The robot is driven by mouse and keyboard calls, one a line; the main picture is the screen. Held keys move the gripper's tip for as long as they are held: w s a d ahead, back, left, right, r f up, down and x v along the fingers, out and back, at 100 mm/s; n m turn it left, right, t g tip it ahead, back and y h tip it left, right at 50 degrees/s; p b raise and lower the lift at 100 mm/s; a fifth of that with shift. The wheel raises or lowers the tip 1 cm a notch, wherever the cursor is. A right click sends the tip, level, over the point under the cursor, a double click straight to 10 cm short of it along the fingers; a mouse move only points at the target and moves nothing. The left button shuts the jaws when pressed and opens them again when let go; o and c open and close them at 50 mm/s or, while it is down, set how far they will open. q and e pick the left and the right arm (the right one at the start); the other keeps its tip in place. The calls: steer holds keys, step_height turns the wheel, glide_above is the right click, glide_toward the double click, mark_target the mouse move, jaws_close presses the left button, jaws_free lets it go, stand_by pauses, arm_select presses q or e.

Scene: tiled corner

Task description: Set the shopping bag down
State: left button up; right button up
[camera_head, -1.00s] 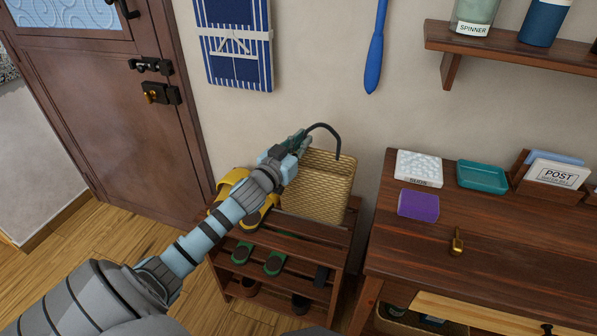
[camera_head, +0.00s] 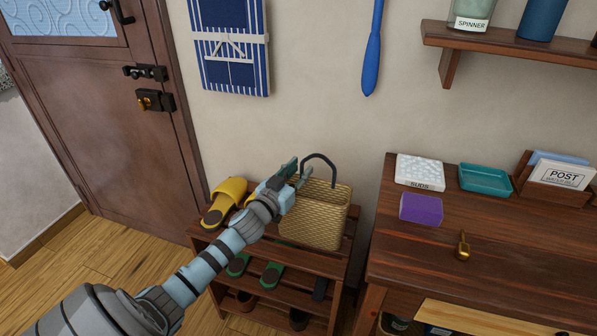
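The shopping bag (camera_head: 315,218) is a tan woven, basket-like bag with a dark arched handle (camera_head: 320,158). It stands upright on the top of the wooden shoe rack (camera_head: 345,250), against the wall. My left gripper (camera_head: 294,172) is at the bag's upper left, beside the left end of the handle. Its two fingers look spread apart, with one close to the handle; I cannot tell whether it touches. My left wrist and fingers hide the bag's left upper edge. My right gripper is out of view.
Yellow slippers (camera_head: 224,203) lie on the rack top, left of the bag, partly behind my arm. Green slippers (camera_head: 271,274) are on the shelf below. To the right, a wooden cabinet (camera_head: 400,250) holds a purple block (camera_head: 421,209) and a teal tray (camera_head: 485,179).

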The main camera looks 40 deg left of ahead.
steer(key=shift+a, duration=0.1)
arm_select(q)
steer(key=shift+r, duration=0.1)
steer(key=s+d+b, duration=0.1)
steer(key=s+b, duration=0.1)
steer(key=s, duration=1)
steer(key=shift+d, duration=0.35)
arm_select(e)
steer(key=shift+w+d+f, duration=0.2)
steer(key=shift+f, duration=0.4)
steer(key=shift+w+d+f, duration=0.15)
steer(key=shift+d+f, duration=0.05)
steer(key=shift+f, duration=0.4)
